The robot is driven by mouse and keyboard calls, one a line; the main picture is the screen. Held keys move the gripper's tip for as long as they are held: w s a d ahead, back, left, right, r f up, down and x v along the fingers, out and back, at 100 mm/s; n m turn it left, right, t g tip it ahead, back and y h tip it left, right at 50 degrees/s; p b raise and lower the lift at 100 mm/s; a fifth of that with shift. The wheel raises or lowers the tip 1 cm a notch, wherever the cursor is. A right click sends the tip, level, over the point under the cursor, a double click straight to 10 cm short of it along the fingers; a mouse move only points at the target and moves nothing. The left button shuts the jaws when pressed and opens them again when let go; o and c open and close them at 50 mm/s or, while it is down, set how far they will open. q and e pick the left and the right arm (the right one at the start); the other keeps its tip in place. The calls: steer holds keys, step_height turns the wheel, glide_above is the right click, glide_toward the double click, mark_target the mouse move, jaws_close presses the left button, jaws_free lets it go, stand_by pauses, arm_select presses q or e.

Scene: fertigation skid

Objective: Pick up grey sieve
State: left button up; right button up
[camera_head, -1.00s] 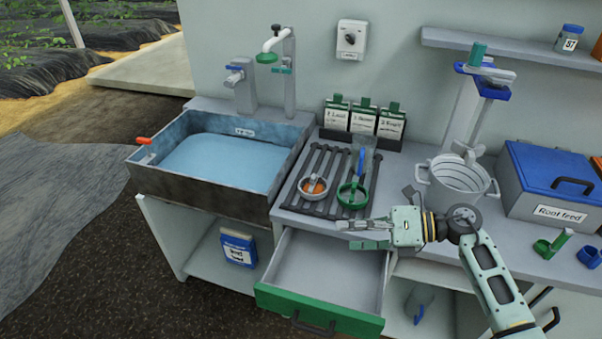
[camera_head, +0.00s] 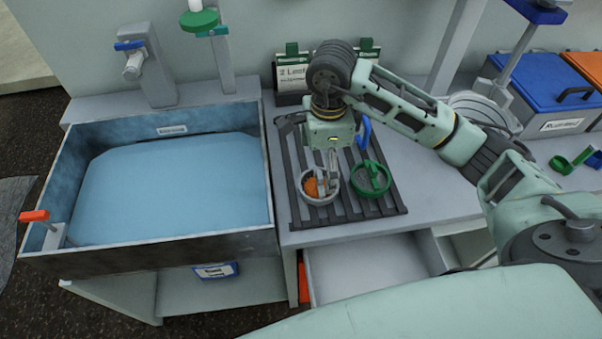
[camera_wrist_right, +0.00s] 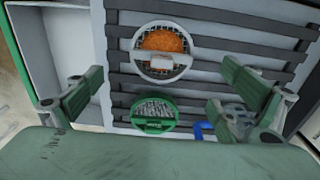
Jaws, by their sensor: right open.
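The grey sieve (camera_head: 308,196), a round pale rim with orange material inside, sits on the dark slatted rack (camera_head: 383,213). It also shows in the right wrist view (camera_wrist_right: 140,62), at the top middle with a pale bar across it. My right gripper (camera_head: 332,172) points down over the sieve and partly covers it in the head view. In the right wrist view its two fingers (camera_wrist_right: 160,105) are wide apart with nothing between them gripped. I cannot tell its exact height above the sieve. My left gripper is not in view.
A water-filled basin (camera_head: 262,215) stands left. An open drawer (camera_head: 370,265) is below the rack.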

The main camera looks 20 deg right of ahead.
mark_target(320, 175)
steer(key=f, duration=0.1)
steer(key=f+p, duration=0.1)
steer(key=shift+s+a+f, duration=0.1)
steer(key=shift+s+f, duration=0.25)
steer(key=shift+f, duration=0.05)
steer(key=f, duration=0.1)
steer(key=f+p, duration=0.1)
steer(key=shift+w+a+f, duration=0.15)
steer(key=shift+w+f, duration=0.1)
steer(key=shift+f, duration=0.1)
steer(key=shift+w+f, duration=0.15)
steer(key=shift+f, duration=0.5)
steer(key=c, duration=0.7)
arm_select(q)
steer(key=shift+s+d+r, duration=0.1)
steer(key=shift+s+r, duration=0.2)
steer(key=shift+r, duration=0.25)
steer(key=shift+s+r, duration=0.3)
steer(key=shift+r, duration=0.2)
arm_select(e)
steer(key=c, duration=0.5)
